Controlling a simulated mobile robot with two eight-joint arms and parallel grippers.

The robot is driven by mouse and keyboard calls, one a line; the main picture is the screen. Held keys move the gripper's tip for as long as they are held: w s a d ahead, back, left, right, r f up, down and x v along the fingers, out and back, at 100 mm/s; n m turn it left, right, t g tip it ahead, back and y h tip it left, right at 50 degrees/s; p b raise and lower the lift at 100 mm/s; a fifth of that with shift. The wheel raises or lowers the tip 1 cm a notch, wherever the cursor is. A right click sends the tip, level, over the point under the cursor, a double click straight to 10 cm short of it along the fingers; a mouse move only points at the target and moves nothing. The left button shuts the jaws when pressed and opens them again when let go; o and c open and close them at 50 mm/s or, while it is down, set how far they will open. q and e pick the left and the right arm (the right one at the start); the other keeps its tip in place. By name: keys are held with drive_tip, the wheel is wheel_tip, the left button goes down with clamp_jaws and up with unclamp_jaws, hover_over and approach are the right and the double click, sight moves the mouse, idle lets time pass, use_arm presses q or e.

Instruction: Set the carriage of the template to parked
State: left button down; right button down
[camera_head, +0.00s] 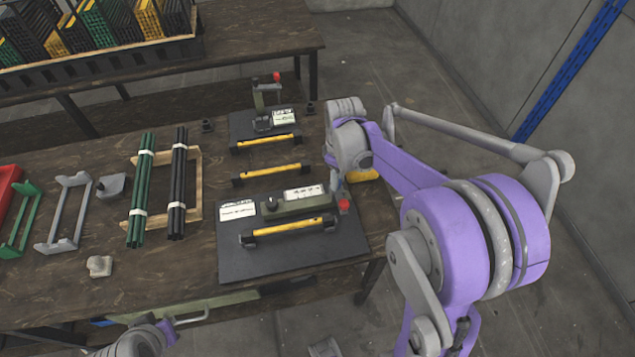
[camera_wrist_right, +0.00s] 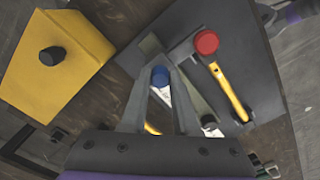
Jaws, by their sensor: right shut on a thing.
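The front dark plate (camera_head: 290,268) carries an olive rail (camera_head: 297,206), white labels, a black knob (camera_head: 270,203), a red knob (camera_head: 344,205) and a yellow-and-black handle bar (camera_head: 290,228). I cannot tell for sure which part is the carriage. The red knob (camera_wrist_right: 206,43) and yellow bar (camera_wrist_right: 230,92) lie right of the fingers in the wrist view. The arm hides the fingertips in the head view. Part of my left gripper (camera_head: 155,337) shows at the bottom edge; its jaws are unclear.
A second dark plate (camera_head: 241,124) with a yellow bar stands behind. A yellow block (camera_wrist_right: 40,72) with a black knob is close beside my right gripper. Green and black rod bundles (camera_head: 141,190), grey brackets and a red bin (camera_head: 7,185) stand left.

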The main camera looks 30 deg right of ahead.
drive_tip(key=shift+d, duration=0.35)
drive_tip(key=c, duration=0.7)
unclamp_jaws()
drive_tip(key=shift+s+d, duration=0.1)
drive_tip(key=shift+d, duration=0.05)
drive_tip(key=shift+o, duration=0.2)
drive_tip(key=shift+r, duration=0.25)
wheel_tip(320, 180, up, 10)
drive_tip(key=shift+r+p, duration=0.2)
drive_tip(key=shift+p, duration=0.2)
